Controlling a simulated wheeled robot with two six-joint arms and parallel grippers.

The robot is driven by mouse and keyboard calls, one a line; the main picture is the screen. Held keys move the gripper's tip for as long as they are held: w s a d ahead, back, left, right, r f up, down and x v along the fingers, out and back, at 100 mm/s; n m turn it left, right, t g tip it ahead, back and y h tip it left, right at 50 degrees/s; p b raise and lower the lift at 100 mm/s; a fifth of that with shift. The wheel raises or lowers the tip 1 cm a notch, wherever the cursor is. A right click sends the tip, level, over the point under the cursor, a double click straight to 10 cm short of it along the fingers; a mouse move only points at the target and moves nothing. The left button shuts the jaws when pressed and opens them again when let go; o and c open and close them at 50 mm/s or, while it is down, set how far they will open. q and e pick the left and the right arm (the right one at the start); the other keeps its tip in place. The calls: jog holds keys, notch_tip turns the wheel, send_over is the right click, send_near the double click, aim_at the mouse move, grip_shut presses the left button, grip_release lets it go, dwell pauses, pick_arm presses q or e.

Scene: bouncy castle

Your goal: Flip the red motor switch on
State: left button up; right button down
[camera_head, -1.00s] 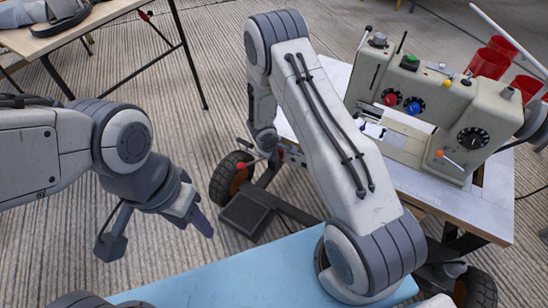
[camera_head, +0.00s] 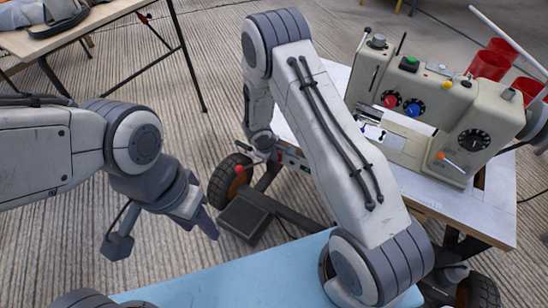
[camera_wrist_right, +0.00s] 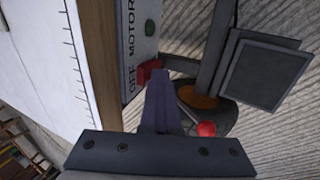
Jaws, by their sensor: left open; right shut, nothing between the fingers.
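The red motor switch (camera_wrist_right: 149,71) shows in the right wrist view on a grey panel (camera_wrist_right: 138,45) lettered "OFF MOTOR", under the table's wooden edge. My right gripper (camera_wrist_right: 159,80) is shut and empty. Its fingertips are close beside the red switch; I cannot tell whether they touch it. In the head view the switch cannot be made out and my right arm hides most of that area. My left gripper (camera_head: 207,222) hangs at the left over the floor, open and away from the table.
The sewing machine (camera_head: 430,120) stands on the white table (camera_head: 480,205). A green button (camera_wrist_right: 150,27) is on the switch panel. A red knob (camera_wrist_right: 206,129) and a black pedal (camera_wrist_right: 262,72) are near my right gripper. A blue surface (camera_head: 240,270) lies in front.

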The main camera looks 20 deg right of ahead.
jog(key=shift+w, duration=0.1)
jog(key=s+a+r+p, duration=0.3)
jog(key=s+a+r, duration=0.1)
jog(key=r, duration=0.6)
jog(key=shift+s+a, duration=0.4)
jog(key=shift+a, duration=0.3)
jog(key=shift+a+f+b, duration=0.2)
jog(key=shift+f+b, duration=0.25)
jog(key=shift+f, duration=0.1)
